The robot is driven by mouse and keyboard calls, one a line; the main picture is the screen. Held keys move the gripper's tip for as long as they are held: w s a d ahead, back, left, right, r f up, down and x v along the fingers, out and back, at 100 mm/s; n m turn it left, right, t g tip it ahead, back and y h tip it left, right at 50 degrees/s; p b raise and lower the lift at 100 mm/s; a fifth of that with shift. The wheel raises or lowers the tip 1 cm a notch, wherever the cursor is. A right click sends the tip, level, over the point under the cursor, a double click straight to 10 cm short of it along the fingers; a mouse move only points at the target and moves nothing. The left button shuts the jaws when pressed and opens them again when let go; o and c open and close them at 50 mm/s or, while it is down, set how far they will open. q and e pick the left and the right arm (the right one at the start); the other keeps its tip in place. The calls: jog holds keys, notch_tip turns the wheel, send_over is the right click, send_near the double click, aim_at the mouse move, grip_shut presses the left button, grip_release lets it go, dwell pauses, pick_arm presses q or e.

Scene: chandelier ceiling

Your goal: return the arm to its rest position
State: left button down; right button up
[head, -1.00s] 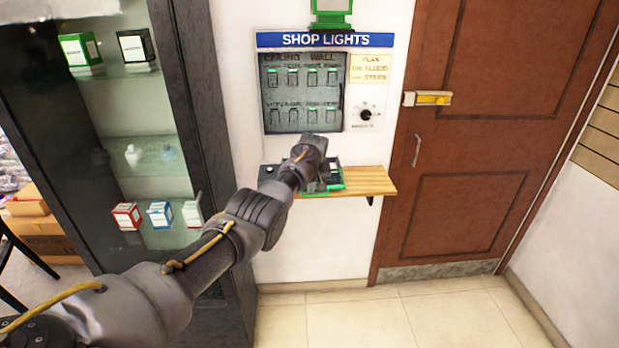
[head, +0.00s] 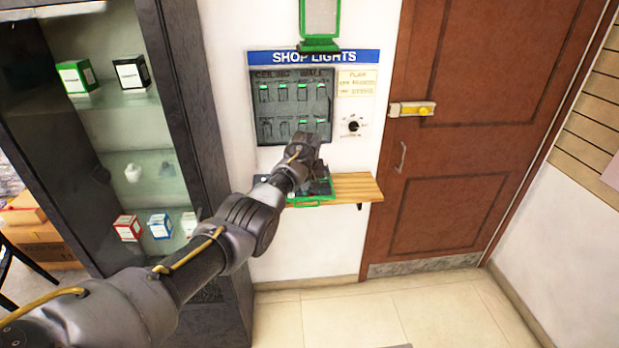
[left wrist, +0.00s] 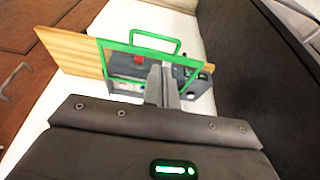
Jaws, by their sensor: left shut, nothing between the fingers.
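My left arm reaches in from the lower left of the head view. Its gripper (head: 311,158) is in front of the wall, just below the switch panel (head: 291,106) and over the shelf. In the left wrist view the two fingers (left wrist: 163,76) are together, with nothing between them. They overlap a dark box with a green frame (left wrist: 143,40) on the wooden shelf (left wrist: 72,50); I cannot tell whether they touch it. In the head view the arm partly hides this box. My right gripper is not in view.
The wooden shelf (head: 358,187) juts from the wall beside a brown door (head: 450,150). A dark glass-shelved cabinet (head: 190,120) stands close on the left, beside my arm. A green-framed device (head: 320,22) is above the panel. The tiled floor (head: 350,315) in front is clear.

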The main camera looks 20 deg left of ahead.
pick_arm(q)
jog(key=s+f+m+b, duration=0.15)
jog(key=s+f, duration=0.35)
jog(key=f, duration=0.7)
jog(key=s+f+m+b, duration=0.15)
jog(key=s+f, duration=0.35)
jog(key=f, duration=0.7)
jog(key=s+f+b, duration=0.3)
jog(key=s+f, duration=0.2)
jog(key=f, duration=0.7)
jog(key=s+d+f+m+g+b, duration=0.1)
jog(key=s+d+f+m+b, duration=0.15)
jog(key=s+f, duration=1.65)
jog(key=s+d+f+m+b, duration=0.1)
jog(key=s+f, duration=0.4)
jog(key=s, duration=0.7)
jog(key=s+d+f+m+g+h+b, duration=0.1)
jog(key=s+f+b, duration=0.2)
jog(key=s, duration=1)
jog(key=s+d+f+m+h+b, duration=0.1)
jog(key=s+f, duration=0.6)
jog(key=s, duration=0.6)
jog(key=shift+d+f+b, duration=0.15)
jog(key=shift+d+b, duration=0.15)
jog(key=shift+b, duration=0.1)
jog(key=shift+w, duration=0.1)
